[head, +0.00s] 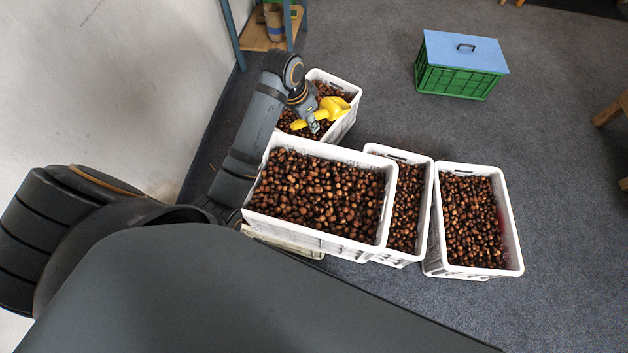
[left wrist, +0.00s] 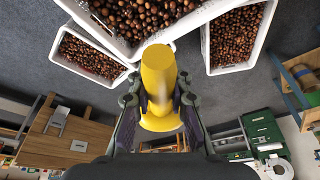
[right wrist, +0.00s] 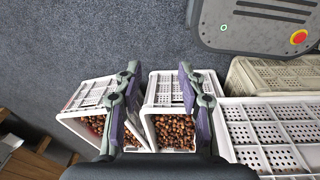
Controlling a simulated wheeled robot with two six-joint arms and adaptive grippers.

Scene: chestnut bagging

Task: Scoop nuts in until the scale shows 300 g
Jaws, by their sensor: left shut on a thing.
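A yellow scoop (head: 334,106) is held by my left gripper (head: 311,119) over the far white crate of chestnuts (head: 346,123). In the left wrist view the scoop (left wrist: 158,72) stands between the two fingers of the left gripper (left wrist: 159,90), which is shut on it. I cannot tell whether nuts lie in the scoop. My right gripper (right wrist: 160,88) shows only in the right wrist view. Its fingers are apart with nothing between them, above crates of nuts. I cannot make out the scale, its reading or a bag.
A large white crate of chestnuts (head: 384,205) stands nearest, with two more crates, one in the middle (head: 427,205) and one at the right (head: 507,218). A green crate with a blue lid (head: 462,52) stands farther back.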

